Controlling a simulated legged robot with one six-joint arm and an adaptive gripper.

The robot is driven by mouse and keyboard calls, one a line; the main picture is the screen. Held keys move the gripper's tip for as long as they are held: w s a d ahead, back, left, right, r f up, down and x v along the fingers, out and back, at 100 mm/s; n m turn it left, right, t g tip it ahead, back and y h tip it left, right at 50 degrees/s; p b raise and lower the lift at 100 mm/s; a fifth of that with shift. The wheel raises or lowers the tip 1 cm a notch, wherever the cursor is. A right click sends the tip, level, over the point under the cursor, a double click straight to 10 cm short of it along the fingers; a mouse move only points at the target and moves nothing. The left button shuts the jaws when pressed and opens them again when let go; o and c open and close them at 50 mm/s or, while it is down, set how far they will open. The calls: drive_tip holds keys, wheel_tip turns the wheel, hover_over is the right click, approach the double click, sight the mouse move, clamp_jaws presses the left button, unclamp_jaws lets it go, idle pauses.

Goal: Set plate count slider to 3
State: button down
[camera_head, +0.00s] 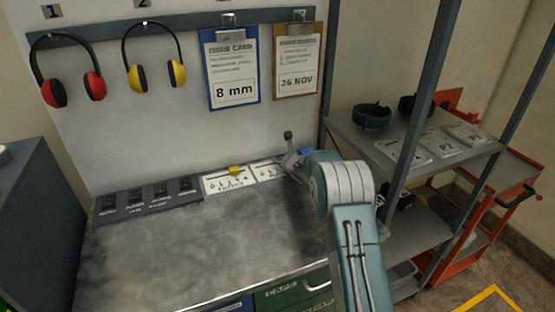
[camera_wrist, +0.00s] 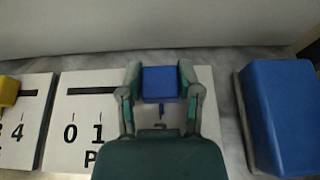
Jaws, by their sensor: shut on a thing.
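The plate count slider is a white panel (camera_wrist: 78,142) with a dark slot and printed marks; 0 and 1 show in the wrist view. It also shows as the right white panel (camera_head: 268,173) in the head view. Its blue knob (camera_wrist: 160,83) is to the right of the 1 mark. My gripper (camera_wrist: 160,88) is shut on the blue knob, with one finger on each side. In the head view my gripper (camera_head: 293,160) is at the back of the bench, over the panel's right part. My gripper hides the numbers below the knob, so its exact mark cannot be told.
A white panel with a yellow knob (camera_head: 236,170) is to the left. A blue block (camera_wrist: 282,115) stands close to the right of my gripper. Dark labelled panels (camera_head: 148,197) line the bench's back left. The bench top (camera_head: 190,250) is clear in front. A shelf post (camera_head: 425,95) stands at right.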

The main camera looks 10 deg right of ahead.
drive_tip(key=shift+c, duration=1.4)
unclamp_jaws()
drive_tip(key=shift+a, duration=0.1)
drive_tip(key=v, duration=1.1)
drive_tip(key=shift+s+r, duration=0.15)
drive_tip(key=shift+s, duration=0.2)
